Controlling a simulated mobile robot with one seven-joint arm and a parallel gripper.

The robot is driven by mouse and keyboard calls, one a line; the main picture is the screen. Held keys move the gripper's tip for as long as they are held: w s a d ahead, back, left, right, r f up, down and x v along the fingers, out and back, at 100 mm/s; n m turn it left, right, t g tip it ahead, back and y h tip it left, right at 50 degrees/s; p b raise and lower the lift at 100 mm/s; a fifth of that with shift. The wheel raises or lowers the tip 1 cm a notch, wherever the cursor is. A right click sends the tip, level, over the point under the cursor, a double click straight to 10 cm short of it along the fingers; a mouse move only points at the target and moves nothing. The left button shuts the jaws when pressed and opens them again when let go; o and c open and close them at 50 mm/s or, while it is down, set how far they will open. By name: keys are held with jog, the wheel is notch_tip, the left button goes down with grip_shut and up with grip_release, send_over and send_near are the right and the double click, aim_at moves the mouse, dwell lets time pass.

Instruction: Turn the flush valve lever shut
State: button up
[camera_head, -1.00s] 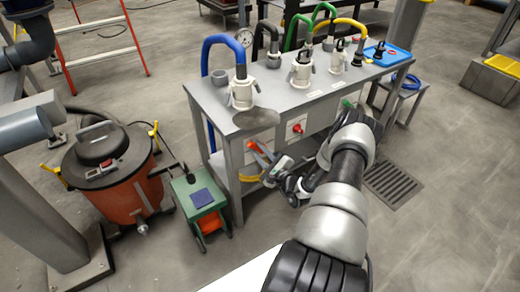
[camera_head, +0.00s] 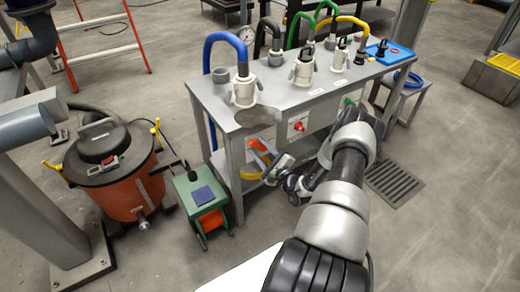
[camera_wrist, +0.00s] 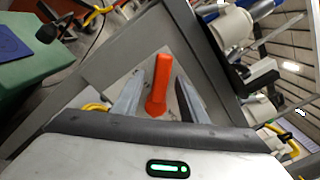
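An orange lever (camera_wrist: 159,85) stands between the fingers of my gripper (camera_wrist: 160,78) in the wrist view. The fingers are spread, one on each side of it. In the head view, my gripper (camera_head: 266,158) is at the left end of the bench front, by the orange lever (camera_head: 257,144). The lever's pivot and valve body are mostly hidden.
The grey bench (camera_head: 225,127) carries several hose fittings and a blue tray (camera_head: 400,52). A green cart (camera_head: 196,185) and an orange vacuum drum (camera_head: 125,195) stand to the left.

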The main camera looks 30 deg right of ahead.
jog(key=s+p, duration=0.2)
jog(key=s, duration=1.5)
jog(key=shift+s+d+p, duration=0.2)
jog(key=shift+d+p, duration=0.1)
jog(key=shift+p, duration=0.05)
